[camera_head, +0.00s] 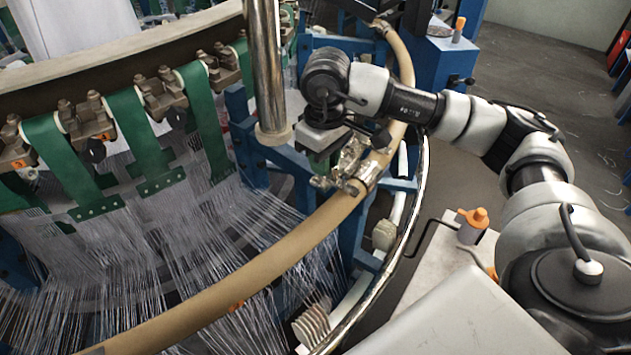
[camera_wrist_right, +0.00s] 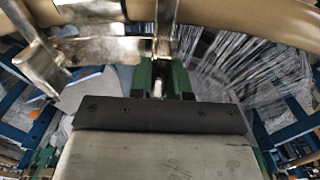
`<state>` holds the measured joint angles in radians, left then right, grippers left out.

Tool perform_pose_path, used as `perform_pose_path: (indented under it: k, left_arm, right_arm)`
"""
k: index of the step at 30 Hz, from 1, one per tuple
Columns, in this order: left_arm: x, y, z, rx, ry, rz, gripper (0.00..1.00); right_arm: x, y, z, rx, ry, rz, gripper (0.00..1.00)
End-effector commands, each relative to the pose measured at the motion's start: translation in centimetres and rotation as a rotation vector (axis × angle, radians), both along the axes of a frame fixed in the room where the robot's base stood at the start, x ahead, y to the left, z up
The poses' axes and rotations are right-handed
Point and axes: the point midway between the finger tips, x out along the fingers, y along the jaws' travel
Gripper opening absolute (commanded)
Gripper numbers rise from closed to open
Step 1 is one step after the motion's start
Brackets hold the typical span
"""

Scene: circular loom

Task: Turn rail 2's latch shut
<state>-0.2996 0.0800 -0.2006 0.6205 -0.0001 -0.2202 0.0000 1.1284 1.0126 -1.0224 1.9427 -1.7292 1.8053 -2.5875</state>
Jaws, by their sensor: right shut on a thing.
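The tan curved rail (camera_head: 262,245) runs from the lower left up to a joint beside my right gripper. A shiny metal latch (camera_head: 352,160) sits at this joint, where another tan rail length continues upward. My right gripper (camera_head: 326,168) reaches down from the right arm and is shut on the latch. Its fingertips are partly hidden by the wrist and the metal parts. In the right wrist view, the gripper (camera_wrist_right: 161,80) shows at the middle, with the metal latch (camera_wrist_right: 98,52) and its upright part just ahead. Which rail is numbered 2 cannot be read. My left gripper is out of view.
A vertical metal post (camera_head: 266,70) stands close to the left of my right wrist. Green straps (camera_head: 140,140) and many fine threads (camera_head: 210,240) fill the left side. Blue frame parts (camera_head: 355,225) stand below the joint. An orange-capped fitting (camera_head: 472,225) is at the right.

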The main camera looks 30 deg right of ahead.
Motion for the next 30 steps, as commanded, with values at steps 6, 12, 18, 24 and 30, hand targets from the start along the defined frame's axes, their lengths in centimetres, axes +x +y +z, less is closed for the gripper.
perform_pose_path:
  k: [6,12,18,24,30]
  left_arm:
    - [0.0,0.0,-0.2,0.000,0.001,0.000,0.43]
    - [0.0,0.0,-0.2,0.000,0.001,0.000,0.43]
    - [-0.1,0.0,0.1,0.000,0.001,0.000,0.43]
    - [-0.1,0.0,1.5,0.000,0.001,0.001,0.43]
    - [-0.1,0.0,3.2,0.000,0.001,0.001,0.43]
  right_arm:
    - [0.0,0.0,0.0,0.001,0.001,0.034,0.32]
    - [0.0,0.0,0.0,0.001,0.001,0.032,0.43]
    - [0.0,0.0,0.4,0.001,0.000,0.031,0.43]
    - [0.0,0.0,3.0,0.001,-0.001,0.030,0.43]
    - [0.0,0.0,6.0,0.001,0.000,0.030,0.43]
